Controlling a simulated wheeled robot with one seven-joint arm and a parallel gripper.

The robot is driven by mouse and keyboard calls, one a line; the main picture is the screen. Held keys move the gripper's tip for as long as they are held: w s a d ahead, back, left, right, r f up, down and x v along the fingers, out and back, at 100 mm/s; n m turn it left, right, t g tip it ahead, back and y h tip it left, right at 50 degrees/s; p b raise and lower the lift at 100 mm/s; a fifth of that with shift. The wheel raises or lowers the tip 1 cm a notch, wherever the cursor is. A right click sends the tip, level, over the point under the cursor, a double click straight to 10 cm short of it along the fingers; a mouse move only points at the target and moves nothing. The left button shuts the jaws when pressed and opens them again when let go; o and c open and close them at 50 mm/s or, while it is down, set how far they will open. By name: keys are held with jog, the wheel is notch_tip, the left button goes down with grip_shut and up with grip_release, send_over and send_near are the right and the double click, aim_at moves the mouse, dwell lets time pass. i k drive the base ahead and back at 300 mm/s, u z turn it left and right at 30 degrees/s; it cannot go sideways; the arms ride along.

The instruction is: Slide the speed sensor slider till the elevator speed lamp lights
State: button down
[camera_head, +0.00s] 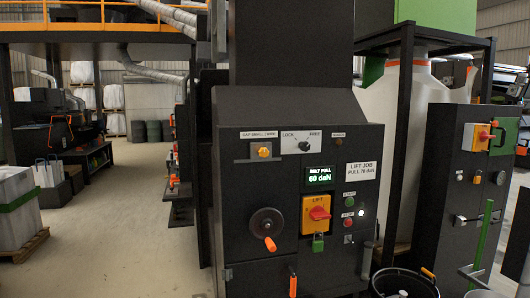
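The dark control cabinet (335,255) stands in front of me. No part that I can surely read as the speed sensor slider shows. A yellow-orange knob (264,152) sits on a small plate at the upper left under a label that is hard to read. A small dark brownish lamp (338,142) at the upper right looks unlit; its label is too small to read. A selector knob (304,145) sits between LOCK and FREE. A green display (320,177) reads BELT PULL, about 69 daN. My gripper is not in view.
The cabinet also bears a handwheel (266,230), a red LIFT switch (319,213) on yellow, a green padlock (318,243) and start and stop buttons. A black bucket (404,281) stands at front right. A second cabinet (462,180) is farther right. Open floor (140,225) lies left.

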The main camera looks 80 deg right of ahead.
aim_at(257, 150)
jog(key=z, duration=0.85)
jog(key=i, duration=0.85)
jog(key=z, duration=1.25)
jog(key=i, duration=0.2)
jog(key=z, duration=0.15)
